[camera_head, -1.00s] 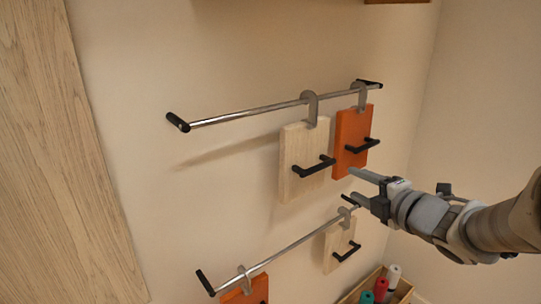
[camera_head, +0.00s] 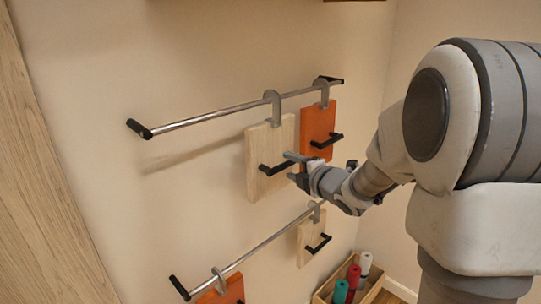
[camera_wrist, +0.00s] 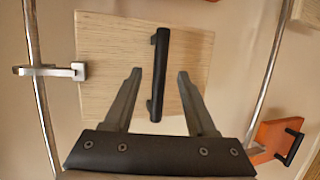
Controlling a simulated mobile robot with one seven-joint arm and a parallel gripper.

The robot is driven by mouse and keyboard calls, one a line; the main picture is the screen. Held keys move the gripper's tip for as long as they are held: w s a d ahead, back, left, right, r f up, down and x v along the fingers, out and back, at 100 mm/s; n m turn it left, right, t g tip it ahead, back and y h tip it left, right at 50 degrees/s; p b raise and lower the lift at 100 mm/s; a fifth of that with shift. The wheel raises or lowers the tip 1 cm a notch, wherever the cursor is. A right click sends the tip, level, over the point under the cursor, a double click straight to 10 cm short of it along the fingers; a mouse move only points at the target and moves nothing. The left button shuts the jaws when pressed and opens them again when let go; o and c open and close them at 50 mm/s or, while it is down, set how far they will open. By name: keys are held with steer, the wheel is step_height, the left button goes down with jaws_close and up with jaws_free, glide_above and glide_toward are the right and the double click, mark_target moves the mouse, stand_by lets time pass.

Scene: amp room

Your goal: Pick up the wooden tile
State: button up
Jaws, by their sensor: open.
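A pale wooden tile (camera_head: 262,140) with a black bar handle (camera_head: 276,167) hangs by a grey hook from the upper rail. In the wrist view the wooden tile (camera_wrist: 105,60) fills the middle. Its handle (camera_wrist: 158,85) appears between my fingers, with gaps on both sides. My gripper (camera_head: 290,166) is open and empty, at the right end of the handle in the head view. In the wrist view my gripper (camera_wrist: 159,73) points at the tile face. I cannot tell whether the fingertips reach past the handle. A second, smaller wooden tile (camera_head: 307,234) hangs from the lower rail.
An orange tile (camera_head: 317,125) hangs close to the right on the upper rail (camera_head: 205,117). Another orange tile (camera_head: 222,293) hangs at the left of the lower rail (camera_head: 250,254). A crate (camera_head: 328,285) with colored cylinders stands below. Wall left of the tile is clear.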

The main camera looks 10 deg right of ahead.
mark_target(277, 150)
steer(key=shift+x, duration=1.35)
jaws_close()
steer(key=shift+r, duration=0.15)
